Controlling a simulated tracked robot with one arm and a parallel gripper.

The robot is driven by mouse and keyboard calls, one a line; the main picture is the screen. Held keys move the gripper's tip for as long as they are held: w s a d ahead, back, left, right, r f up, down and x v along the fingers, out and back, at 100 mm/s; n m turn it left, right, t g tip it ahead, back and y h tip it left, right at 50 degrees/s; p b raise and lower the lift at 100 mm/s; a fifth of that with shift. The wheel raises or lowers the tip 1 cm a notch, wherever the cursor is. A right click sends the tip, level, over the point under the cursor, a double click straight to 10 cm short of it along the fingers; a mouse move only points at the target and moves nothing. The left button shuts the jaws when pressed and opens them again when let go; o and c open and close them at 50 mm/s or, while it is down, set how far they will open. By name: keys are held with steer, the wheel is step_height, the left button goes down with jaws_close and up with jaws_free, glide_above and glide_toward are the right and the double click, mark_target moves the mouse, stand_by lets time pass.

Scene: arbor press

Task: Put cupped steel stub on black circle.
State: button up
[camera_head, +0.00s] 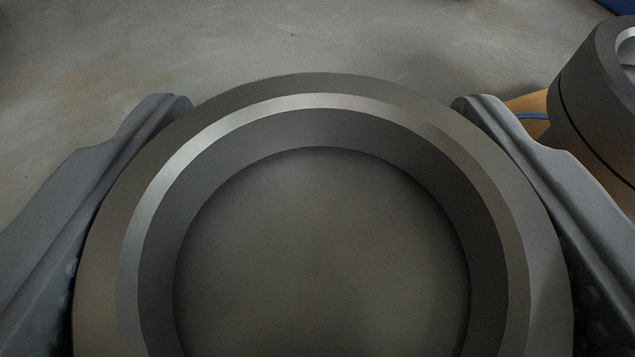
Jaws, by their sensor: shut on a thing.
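A round grey steel piece with a hollow top, the cupped steel stub (320,128), fills the lower middle of the view. Its rim, bevelled edge and flat recessed floor show; its lower part runs out of the picture. My gripper (322,105) has one dark finger on each side of the stub, and is shut on it. The stub hides what lies directly beneath it. The black circle is not in view.
A dark cylindrical metal part (592,100) with a pale inner opening stands at the right edge, close to my right finger. A tan piece (530,103) and a blue cable (532,115) show beside it. The grey surface (300,40) behind the stub is clear.

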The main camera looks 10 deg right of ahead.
steer(key=o, duration=1.5)
steer(key=shift+c, duration=0.2)
steer(key=p+v, duration=0.3)
steer(key=v, duration=0.9)
steer(key=shift+d+r, duration=0.1)
steer(key=shift+r, duration=0.05)
